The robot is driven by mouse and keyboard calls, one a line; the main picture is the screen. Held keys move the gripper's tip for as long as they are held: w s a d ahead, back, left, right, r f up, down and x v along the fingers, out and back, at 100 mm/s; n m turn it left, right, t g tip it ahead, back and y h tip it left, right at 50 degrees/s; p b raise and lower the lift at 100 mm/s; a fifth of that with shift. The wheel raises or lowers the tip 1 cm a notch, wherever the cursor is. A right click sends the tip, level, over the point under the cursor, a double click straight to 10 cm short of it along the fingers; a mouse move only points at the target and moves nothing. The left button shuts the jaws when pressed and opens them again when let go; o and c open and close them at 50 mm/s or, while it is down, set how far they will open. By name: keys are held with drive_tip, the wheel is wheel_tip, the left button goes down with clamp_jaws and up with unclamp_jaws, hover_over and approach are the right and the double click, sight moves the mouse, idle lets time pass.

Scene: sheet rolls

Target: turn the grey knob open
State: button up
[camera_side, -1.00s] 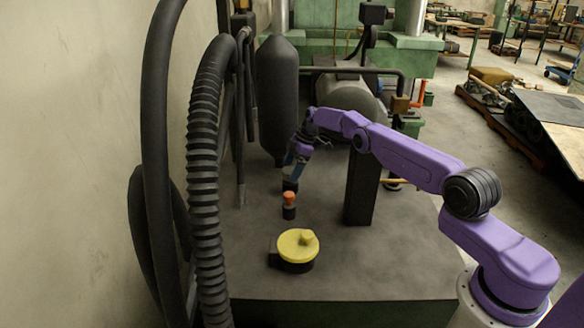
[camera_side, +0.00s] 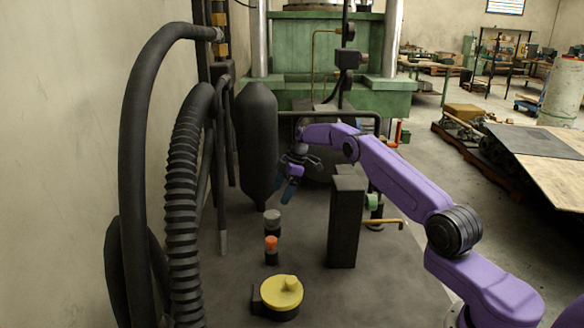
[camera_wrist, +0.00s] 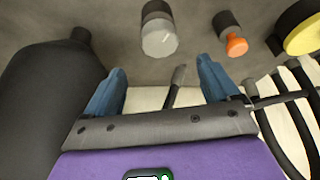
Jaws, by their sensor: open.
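The grey knob (camera_side: 272,217) stands on a short dark base on the grey bench top, behind the orange knob (camera_side: 271,243) in the side view. My gripper (camera_side: 289,188) is above and behind it, tilted, with nothing visible in its jaws. In the wrist view the grey knob (camera_wrist: 158,38) lies ahead of the two blue fingers, apart from them. A short pale line shows on its face. My gripper (camera_wrist: 162,68) is open there, its fingers spread to either side.
A yellow knob (camera_side: 282,292) sits nearest the front. A black tank (camera_side: 258,145) and thick hoses (camera_side: 183,200) crowd the left. Bare bench lies between the knobs and the post.

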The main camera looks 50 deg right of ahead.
drive_tip(key=v, duration=0.9)
